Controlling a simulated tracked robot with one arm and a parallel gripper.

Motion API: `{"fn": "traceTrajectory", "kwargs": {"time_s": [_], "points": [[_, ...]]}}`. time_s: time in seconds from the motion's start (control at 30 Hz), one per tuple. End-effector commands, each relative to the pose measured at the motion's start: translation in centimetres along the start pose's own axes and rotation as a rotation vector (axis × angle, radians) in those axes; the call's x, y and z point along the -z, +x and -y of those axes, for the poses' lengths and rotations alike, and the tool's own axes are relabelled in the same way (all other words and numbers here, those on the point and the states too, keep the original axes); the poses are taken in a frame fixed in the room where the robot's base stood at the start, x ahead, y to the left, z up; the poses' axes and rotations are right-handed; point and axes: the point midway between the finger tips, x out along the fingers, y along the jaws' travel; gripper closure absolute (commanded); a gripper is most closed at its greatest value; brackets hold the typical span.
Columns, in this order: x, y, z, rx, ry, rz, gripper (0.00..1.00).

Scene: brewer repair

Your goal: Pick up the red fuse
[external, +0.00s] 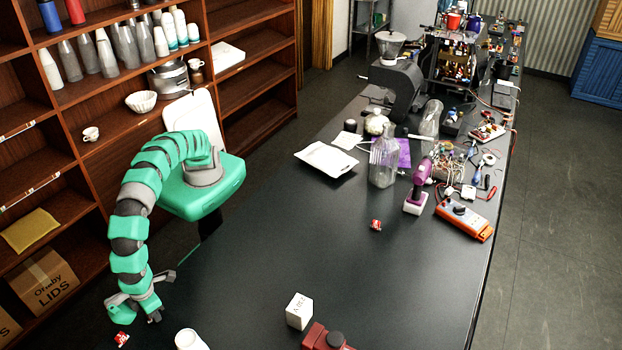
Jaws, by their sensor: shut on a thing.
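My gripper (138,309) hangs at the lower left of the external view, pointing down over the near left end of the dark table (260,240). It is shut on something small. A small red-and-white piece (122,339), which looks like the red fuse, shows just below the fingers. The contact between the fingers and this piece is too small to make out. A similar red-and-white piece (376,225) lies on the open tabletop near the middle, well away from my gripper.
A white cup (190,340), a white block (299,311) and a dark red device (325,338) stand along the near edge. A glass bottle (383,165), a purple drill (420,180) and an orange meter (464,219) crowd the right. The table's middle is mostly clear.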

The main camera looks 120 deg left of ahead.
Motion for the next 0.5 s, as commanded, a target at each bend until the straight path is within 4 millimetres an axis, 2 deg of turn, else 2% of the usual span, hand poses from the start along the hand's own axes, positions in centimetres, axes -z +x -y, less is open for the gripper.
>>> {"fn": "traceTrajectory", "kwargs": {"time_s": [0.17,0.5], "points": [[0.0,-0.3,0.1,0.001,-0.001,-0.001,1.00],[0.0,-2.6,0.1,0.002,-0.001,-0.001,1.00]]}}
